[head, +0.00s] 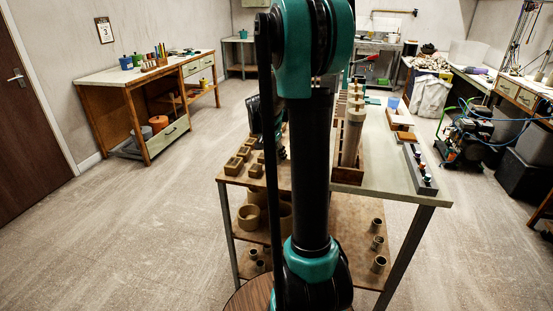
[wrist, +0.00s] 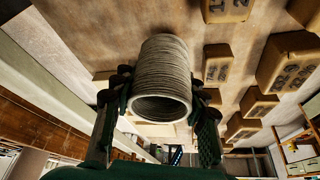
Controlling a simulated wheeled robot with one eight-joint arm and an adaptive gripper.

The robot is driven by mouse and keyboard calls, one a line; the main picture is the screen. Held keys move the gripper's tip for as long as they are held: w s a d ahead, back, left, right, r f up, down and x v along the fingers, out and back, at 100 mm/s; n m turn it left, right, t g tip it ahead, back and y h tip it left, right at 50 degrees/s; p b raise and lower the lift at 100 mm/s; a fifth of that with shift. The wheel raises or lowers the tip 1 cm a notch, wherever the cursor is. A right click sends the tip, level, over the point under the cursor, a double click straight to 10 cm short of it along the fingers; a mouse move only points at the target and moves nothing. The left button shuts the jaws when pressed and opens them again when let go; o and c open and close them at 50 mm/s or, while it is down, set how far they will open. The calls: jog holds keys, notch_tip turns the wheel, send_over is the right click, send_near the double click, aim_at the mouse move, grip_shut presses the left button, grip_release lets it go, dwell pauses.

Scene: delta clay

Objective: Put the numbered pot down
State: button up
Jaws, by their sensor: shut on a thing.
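A grey-brown ribbed round pot (wrist: 165,72) is between the fingers of my gripper (wrist: 160,92) in the wrist view. The gripper is shut on it, one finger on each side. The pot's open round end faces the camera. No number shows on the visible side. I cannot tell whether its far end touches the brown board (wrist: 140,18). In the head view my arm hides the held pot and the fingertips.
Several tan numbered blocks (wrist: 217,63) stand close to the right of the pot; they show on the table's left part (head: 240,155) too. A wooden rack (head: 349,170) with tall tan pieces stands to the right. Several round pots (head: 249,217) are on the lower shelf.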

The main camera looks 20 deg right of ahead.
jog(key=shift+f, duration=0.95)
jog(key=o, duration=0.9)
jog(key=shift+f, duration=0.1)
